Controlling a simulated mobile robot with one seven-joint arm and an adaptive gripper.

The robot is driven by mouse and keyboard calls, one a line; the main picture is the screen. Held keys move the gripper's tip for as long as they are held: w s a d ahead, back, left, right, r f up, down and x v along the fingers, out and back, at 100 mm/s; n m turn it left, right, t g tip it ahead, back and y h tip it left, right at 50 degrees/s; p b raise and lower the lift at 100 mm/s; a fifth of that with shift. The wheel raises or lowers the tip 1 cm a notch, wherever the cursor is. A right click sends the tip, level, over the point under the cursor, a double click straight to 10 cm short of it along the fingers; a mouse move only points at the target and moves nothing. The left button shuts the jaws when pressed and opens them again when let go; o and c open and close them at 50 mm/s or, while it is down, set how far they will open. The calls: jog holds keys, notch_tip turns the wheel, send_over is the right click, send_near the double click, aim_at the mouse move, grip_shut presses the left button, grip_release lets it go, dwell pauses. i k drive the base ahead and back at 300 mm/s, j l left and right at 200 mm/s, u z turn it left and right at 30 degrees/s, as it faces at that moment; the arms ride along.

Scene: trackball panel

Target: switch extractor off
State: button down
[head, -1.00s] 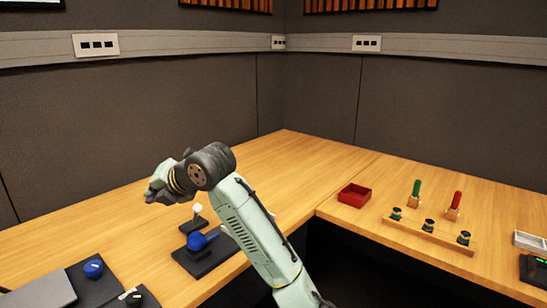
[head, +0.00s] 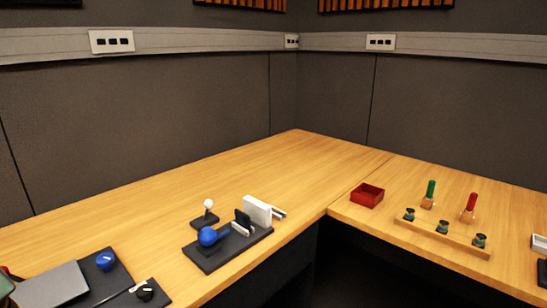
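I cannot tell which control is the extractor switch; no label is readable. A black panel (head: 208,262) on the left desk carries a blue ball (head: 207,236), a dark upright piece (head: 242,219) and a white block (head: 257,210). A small lever with a white knob (head: 208,204) stands on its own dark base just behind the panel.
A grey flat slab (head: 50,285) lies at the lower left. On the right desk are a red tray (head: 367,195), a green peg (head: 430,190), a red peg (head: 471,203) and a wooden strip (head: 440,238) with several dark-green pieces. The back of the left desk is clear.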

aim_at(207, 204)
jog(key=i+l+u, duration=0.45)
jog(key=l+u, duration=0.15)
jog(key=i+l+u, duration=0.15)
jog(key=l+u, duration=0.2)
jog(key=i+l+u, duration=0.1)
jog(key=l+u, duration=0.2)
jog(key=l, duration=0.75)
